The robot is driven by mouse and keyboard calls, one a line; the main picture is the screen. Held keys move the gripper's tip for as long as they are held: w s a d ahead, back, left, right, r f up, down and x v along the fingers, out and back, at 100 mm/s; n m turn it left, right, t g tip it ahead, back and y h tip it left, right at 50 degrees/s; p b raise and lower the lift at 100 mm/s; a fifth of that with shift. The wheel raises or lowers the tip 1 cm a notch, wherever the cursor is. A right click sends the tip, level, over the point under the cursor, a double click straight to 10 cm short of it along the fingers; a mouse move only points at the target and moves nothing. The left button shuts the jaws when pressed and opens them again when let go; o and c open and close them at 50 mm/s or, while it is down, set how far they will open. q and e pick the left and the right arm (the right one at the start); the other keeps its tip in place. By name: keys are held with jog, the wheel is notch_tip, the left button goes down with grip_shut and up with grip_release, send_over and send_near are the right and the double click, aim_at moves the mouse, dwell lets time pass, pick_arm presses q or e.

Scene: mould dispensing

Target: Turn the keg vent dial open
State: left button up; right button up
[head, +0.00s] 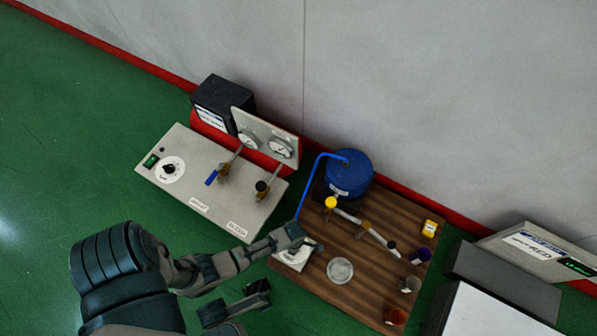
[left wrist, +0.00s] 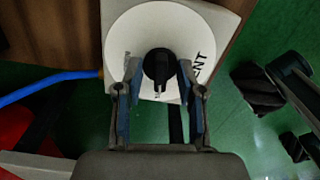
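The vent dial is a black knob (left wrist: 158,68) on a white round face (left wrist: 190,35) with partly hidden lettering ending in "NT". In the head view its pale plate (head: 291,262) sits at the left corner of the wooden board, mostly under my left gripper (head: 290,238). In the left wrist view my left gripper (left wrist: 160,82) is open, its fingers on either side of the knob near the tips. I cannot tell whether they touch it. The blue keg (head: 348,176) stands at the back of the board. My right gripper (head: 238,301) is low in the head view, apart from the dial; its opening is unclear.
A blue hose (head: 306,183) runs from the keg towards the dial. A grey panel (head: 205,195) with valves and another dial (head: 170,169) lies left. The wooden board (head: 340,300) holds a clear dish (head: 340,270), a yellow-ended bar (head: 362,226) and small cups at right.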

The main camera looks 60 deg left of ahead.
pick_arm(q)
jog(key=shift+r, duration=0.1)
grip_shut()
